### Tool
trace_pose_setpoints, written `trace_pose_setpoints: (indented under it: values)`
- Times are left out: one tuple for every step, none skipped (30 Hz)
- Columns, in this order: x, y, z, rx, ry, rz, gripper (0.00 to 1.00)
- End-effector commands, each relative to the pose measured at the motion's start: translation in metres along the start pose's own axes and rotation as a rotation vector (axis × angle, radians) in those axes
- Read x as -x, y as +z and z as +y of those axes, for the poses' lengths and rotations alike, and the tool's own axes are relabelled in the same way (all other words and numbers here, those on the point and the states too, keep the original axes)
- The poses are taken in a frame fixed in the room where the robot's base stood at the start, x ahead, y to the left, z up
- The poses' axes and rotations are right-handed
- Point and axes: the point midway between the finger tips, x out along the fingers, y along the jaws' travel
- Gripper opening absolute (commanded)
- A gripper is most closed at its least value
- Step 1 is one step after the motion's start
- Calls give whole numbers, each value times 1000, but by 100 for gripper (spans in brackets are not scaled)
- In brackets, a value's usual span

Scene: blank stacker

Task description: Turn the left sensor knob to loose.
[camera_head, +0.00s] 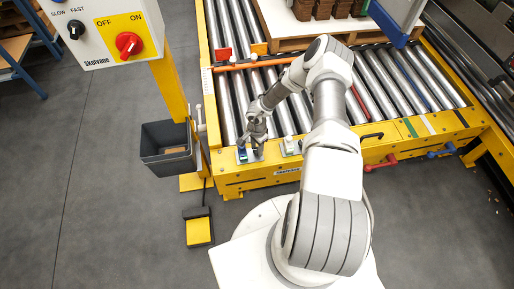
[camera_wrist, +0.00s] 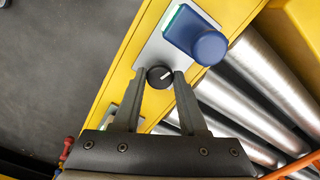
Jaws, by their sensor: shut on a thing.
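The left sensor knob (camera_wrist: 160,77) is a round black knob with a white pointer line, on a pale plate (camera_wrist: 155,50) fixed to the yellow frame. In the wrist view my gripper (camera_wrist: 160,76) has its two fingertips on either side of the knob, shut on it. The pointer line slants toward the upper right in that view. A blue sensor head (camera_wrist: 197,35) with a green strip sits beside the knob on the same plate. In the head view my gripper (camera_head: 251,146) is at the left sensor on the conveyor's front edge, and it hides the knob.
Another pale sensor mount (camera_head: 290,146) stands to the right on the frame. Steel rollers (camera_head: 225,105) lie behind. A control box (camera_head: 105,30) with a red switch, a grey bin (camera_head: 167,148) and a yellow pedal (camera_head: 199,230) are on the left. Open floor lies at far left.

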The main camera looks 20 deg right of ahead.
Motion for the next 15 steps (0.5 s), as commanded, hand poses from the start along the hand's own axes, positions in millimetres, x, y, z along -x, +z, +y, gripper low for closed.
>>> trace_pose_setpoints:
  values:
    - [0,0,0,45,0,0,0]
    - [0,0,0,73,0,0,0]
    - [0,0,0,111,0,0,0]
    - [0,0,0,140,0,0,0]
    - [0,0,0,168,0,0,0]
    - [0,0,0,206,0,0,0]
    - [0,0,0,235,0,0,0]
    - [0,0,0,263,0,0,0]
    - [0,0,0,301,0,0,0]
    - [0,0,0,329,0,0,0]
    - [0,0,0,357,0,0,0]
    - [0,0,0,394,0,0,0]
    - [0,0,0,421,0,0,0]
    - [0,0,0,447,0,0,0]
    - [0,0,0,482,0,0,0]
